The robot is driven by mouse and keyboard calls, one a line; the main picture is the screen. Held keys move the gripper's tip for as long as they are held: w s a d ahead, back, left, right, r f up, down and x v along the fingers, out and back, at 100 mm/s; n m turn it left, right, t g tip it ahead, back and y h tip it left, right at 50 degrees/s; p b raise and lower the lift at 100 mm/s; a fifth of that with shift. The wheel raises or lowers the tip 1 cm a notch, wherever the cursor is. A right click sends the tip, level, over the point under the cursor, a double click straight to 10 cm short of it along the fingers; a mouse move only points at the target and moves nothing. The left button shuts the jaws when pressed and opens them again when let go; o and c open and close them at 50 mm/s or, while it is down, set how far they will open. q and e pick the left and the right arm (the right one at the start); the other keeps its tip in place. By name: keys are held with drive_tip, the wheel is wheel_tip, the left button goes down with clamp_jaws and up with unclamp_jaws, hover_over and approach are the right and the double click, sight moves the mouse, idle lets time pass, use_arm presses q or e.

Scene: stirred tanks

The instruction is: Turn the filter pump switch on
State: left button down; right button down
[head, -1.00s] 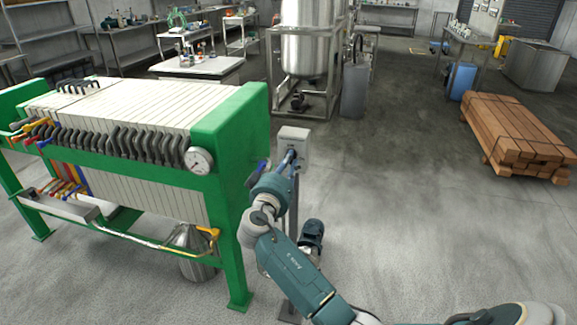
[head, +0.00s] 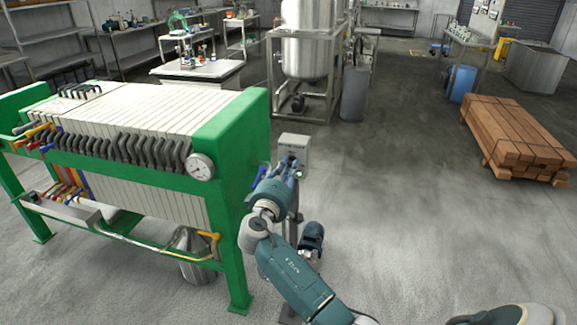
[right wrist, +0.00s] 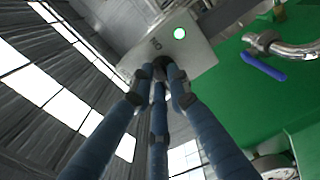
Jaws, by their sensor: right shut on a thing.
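The filter pump switch is a grey box (head: 297,146) on a post at the right end of the green filter press. My right gripper (head: 290,170) is at the front of the box. In the right wrist view its blue fingers (right wrist: 160,75) come together on the knob and hide most of it, so I cannot read its angle. My left gripper is not in view.
The filter press (head: 222,125) with its gauge (head: 200,167) stands close left of my right arm. A dark pump motor (head: 312,236) sits low beside the post. A stack of timber (head: 515,137) lies at the right. The floor between is clear.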

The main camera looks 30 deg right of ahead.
drive_tip(key=shift+n+p, duration=0.4)
drive_tip(key=shift+n, duration=0.6)
drive_tip(key=shift+f, duration=0.1)
drive_tip(key=c, duration=1.7)
unclamp_jaws()
drive_tip(key=shift+o, duration=0.2)
drive_tip(key=v, duration=1.2)
